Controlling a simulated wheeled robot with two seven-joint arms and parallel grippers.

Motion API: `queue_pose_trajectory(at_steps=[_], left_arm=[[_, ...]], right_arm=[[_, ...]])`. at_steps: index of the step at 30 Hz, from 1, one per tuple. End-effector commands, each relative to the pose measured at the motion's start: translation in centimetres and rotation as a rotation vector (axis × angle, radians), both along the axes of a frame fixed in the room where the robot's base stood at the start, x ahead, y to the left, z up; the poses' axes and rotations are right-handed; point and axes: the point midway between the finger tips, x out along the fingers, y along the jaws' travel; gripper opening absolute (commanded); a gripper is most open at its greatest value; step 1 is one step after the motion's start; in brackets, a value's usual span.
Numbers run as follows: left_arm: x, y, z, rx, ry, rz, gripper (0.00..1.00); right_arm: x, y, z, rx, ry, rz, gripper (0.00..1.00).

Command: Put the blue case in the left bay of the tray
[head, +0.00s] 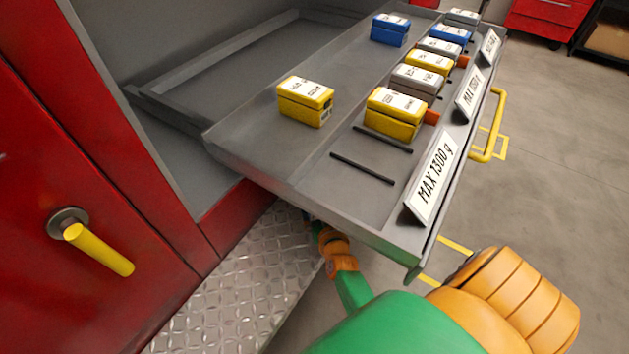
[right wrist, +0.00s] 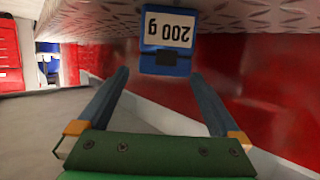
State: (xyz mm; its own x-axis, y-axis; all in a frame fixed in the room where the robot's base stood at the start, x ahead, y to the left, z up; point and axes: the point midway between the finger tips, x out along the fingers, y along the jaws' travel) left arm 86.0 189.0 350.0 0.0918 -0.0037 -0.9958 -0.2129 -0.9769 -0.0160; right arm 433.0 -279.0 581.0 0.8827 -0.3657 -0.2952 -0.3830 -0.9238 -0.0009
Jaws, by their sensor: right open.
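In the right wrist view a blue case (right wrist: 165,62) with a white label reading "200 g" upside down is at the diamond-plate step. My right gripper (right wrist: 160,76) is open, its fingers either side of the case's near end; contact is not visible. In the head view this case and my right gripper are hidden, with my arm running below the tray. The grey tray (head: 249,135) is pulled out and carries several cases. Its nearest front section, beside the "MAX 1300 g" plate (head: 436,177), has bare floor with black strips. My left gripper is not in view.
On the tray stand a loose yellow case (head: 305,104), another blue case (head: 389,33), and a row of yellow, grey and blue cases along the front. A yellow handle (head: 497,120) juts from the tray front. The red cabinet (head: 75,200) is at left; diamond plate (head: 240,290) lies below.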

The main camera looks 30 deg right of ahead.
Motion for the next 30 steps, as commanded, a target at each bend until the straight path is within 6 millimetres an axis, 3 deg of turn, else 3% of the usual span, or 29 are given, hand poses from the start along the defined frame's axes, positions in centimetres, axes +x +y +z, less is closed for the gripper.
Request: queue_pose_trajectory(at_steps=[7,15,17,26,30], left_arm=[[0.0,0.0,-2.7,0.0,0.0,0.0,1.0],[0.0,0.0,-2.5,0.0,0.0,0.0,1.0],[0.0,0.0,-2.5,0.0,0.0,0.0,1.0],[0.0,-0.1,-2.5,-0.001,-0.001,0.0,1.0],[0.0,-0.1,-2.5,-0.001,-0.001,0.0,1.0]], right_arm=[[4.3,-1.4,-1.6,-0.002,-0.002,-0.001,1.0],[4.9,-1.6,-1.3,-0.001,0.0,0.0,1.0],[4.9,-1.6,-1.3,-0.001,0.0,0.0,0.86],[4.9,-1.6,-1.3,-0.001,0.0,0.0,0.06],[4.9,-1.6,-1.3,-0.001,-0.001,0.0,0.04]])
